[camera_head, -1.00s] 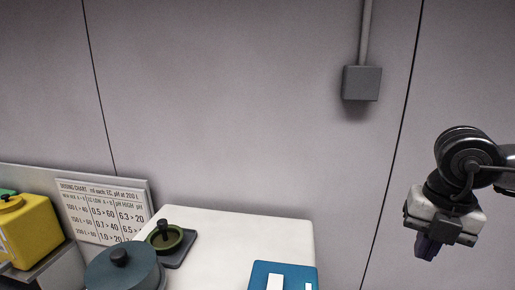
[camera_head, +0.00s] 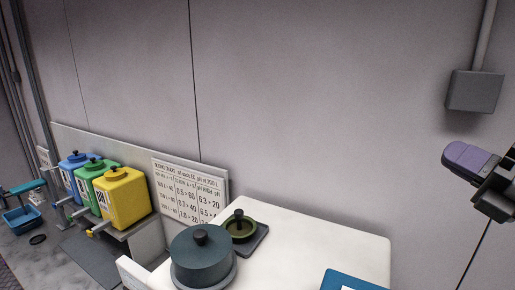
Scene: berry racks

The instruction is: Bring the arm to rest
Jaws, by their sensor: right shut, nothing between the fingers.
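My right gripper (camera_head: 472,161) is at the right edge of the head view, raised in front of the grey wall. Its purple-grey fingers point left and lie together, with nothing held between them. Part of its dark wrist is cut off by the picture's edge. It is well clear of the white table (camera_head: 318,240) below it. My left gripper does not show.
On the table are a dark teal lidded pot (camera_head: 203,262), a small green dish (camera_head: 240,228) and a blue panel (camera_head: 345,281). A dosing chart (camera_head: 188,190) leans behind. Yellow (camera_head: 124,200), green (camera_head: 97,187) and blue (camera_head: 72,174) jugs stand left. A grey box (camera_head: 474,91) is on the wall.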

